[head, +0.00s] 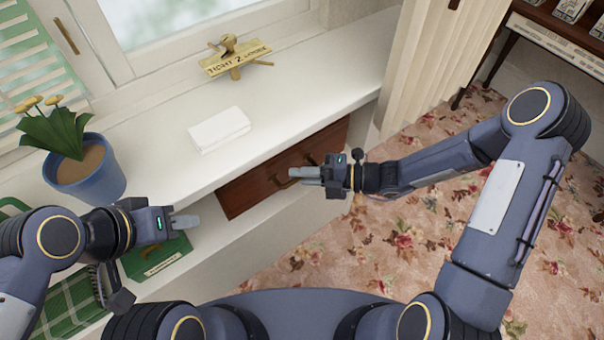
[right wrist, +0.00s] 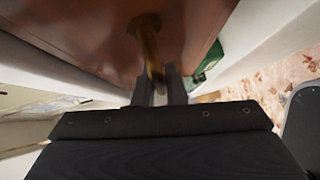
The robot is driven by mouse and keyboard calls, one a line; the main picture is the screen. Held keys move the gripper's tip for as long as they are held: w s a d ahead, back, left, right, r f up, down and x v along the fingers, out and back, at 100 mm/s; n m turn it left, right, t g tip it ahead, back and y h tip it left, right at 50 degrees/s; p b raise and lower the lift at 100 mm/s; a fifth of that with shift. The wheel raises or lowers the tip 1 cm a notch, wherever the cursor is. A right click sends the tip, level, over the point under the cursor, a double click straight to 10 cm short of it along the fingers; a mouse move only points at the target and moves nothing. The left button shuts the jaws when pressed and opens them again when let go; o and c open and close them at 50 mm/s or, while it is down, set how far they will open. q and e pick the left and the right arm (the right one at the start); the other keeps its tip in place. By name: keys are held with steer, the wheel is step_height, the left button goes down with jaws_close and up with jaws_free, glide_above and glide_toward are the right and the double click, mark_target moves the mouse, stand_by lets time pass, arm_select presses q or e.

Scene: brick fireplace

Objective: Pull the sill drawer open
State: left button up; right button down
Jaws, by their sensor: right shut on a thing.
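The sill drawer has a red-brown wooden front (head: 245,190) under the white window sill. It also shows in the right wrist view (right wrist: 90,35). A brass bar handle (right wrist: 149,45) runs across the front. My right gripper (head: 294,173) is at the handle, its fingers shut on the bar; the right wrist view shows the bar between the fingertips (right wrist: 160,82). I see no clear gap between drawer front and sill, and the drawer's inside is hidden. My left gripper (head: 187,222) hangs in front of the sill, away from the drawer, its finger gap not visible.
On the sill (head: 290,110) are a blue pot (head: 95,180) with yellow flowers, a white block (head: 218,130) and a brass sign (head: 236,62). The flowered carpet (head: 300,270) before the drawer is clear.

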steer(key=shift+s+d, duration=0.15)
steer(key=shift+s, duration=0.1)
steer(key=s+d+p, duration=0.5)
steer(key=s+d, duration=0.3)
steer(key=s, duration=0.3)
steer(key=shift+w, duration=0.1)
steer(key=c, duration=1.5)
jaws_free()
